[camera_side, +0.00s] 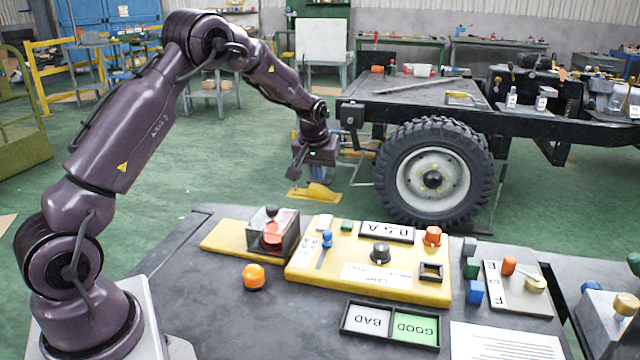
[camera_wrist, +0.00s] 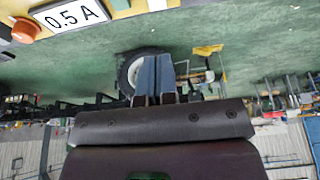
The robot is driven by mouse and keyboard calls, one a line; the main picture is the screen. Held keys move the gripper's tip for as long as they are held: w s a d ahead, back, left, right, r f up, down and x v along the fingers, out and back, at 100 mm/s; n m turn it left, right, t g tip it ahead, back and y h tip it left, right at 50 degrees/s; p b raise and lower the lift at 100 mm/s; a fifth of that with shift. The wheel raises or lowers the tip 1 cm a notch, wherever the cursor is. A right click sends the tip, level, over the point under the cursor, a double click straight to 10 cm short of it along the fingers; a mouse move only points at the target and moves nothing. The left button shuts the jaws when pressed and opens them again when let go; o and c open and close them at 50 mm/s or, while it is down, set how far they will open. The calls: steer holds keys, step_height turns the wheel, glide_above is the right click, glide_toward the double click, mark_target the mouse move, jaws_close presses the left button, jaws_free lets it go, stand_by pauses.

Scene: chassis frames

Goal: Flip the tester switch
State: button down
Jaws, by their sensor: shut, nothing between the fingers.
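The tester is a yellow panel (camera_side: 300,272) on the dark table. It carries a blue-knobbed lever (camera_side: 326,240) at its left, a black dial (camera_side: 380,253), an orange button (camera_side: 432,235) and a "0.5 A" plate (camera_side: 387,232). Which part is the switch is not labelled legibly. My gripper (camera_side: 292,174) is in the air behind the panel's left part, clear of it. In the wrist view my gripper (camera_wrist: 156,60) shows two blue-grey fingers side by side, shut and empty. The "0.5 A" plate (camera_wrist: 70,15) and orange button (camera_wrist: 24,30) show at upper left there.
A clear box with a red part (camera_side: 273,230) stands left of the panel. An orange dome (camera_side: 254,276), a BAD/GOOD tray (camera_side: 391,340), small blocks (camera_side: 474,292) and a small plate with an orange knob (camera_side: 520,300) surround it. A wheeled chassis (camera_side: 433,180) stands behind.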

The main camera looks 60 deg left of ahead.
mark_target(322, 220)
steer(key=shift+w+a+r, duration=0.1)
steer(key=shift+w+a, duration=0.05)
steer(key=shift+a, duration=0.1)
steer(key=x, duration=1.4)
steer(key=shift+s+d, duration=0.3)
steer(key=shift+w+a+f, duration=0.1)
steer(key=shift+f, duration=0.35)
steer(key=shift+s+d, duration=0.6)
